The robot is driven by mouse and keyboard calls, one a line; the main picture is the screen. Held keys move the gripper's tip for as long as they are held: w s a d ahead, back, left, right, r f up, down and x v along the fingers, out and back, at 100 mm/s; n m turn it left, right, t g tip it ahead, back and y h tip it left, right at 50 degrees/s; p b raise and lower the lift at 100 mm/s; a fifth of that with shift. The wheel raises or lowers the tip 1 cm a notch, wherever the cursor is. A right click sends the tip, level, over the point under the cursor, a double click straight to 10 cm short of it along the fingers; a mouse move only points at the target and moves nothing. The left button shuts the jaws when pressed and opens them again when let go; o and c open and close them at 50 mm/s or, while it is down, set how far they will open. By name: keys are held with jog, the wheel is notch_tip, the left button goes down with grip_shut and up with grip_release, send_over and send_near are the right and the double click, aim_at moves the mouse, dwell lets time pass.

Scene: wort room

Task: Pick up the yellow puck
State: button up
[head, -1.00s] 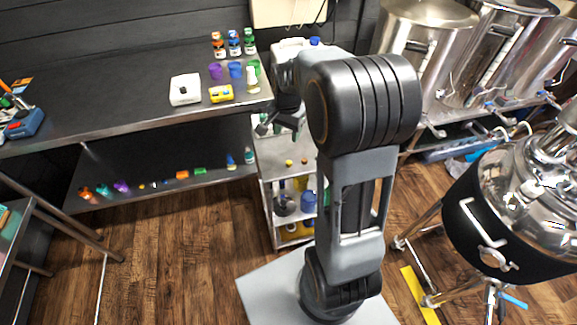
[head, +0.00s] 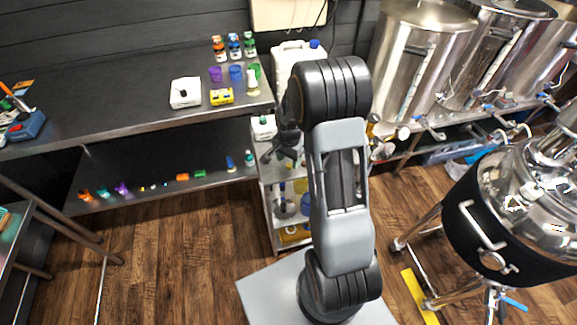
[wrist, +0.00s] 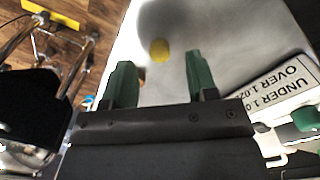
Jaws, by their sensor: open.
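The yellow puck (wrist: 160,50) shows in the wrist view as a small round yellow piece on a pale grey surface. It lies ahead of my gripper (wrist: 159,61), between the lines of its two green fingertips. The fingers are apart with nothing held between them, and the puck is apart from them. In the head view my gripper (head: 279,156) hangs over the metal shelf cart. I cannot single out the puck for certain in the head view, where my arm hides part of the cart.
A printed label (wrist: 284,92) reading "UNDER" and "OVER" lies right of the fingers. A white box (head: 264,127) and a white jug (head: 297,55) stand close to my gripper. The steel bench (head: 130,105) is left; a steel vessel (head: 530,190) is right.

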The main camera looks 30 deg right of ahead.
aim_at(289, 166)
jog(key=shift+f, duration=1.35)
grip_shut()
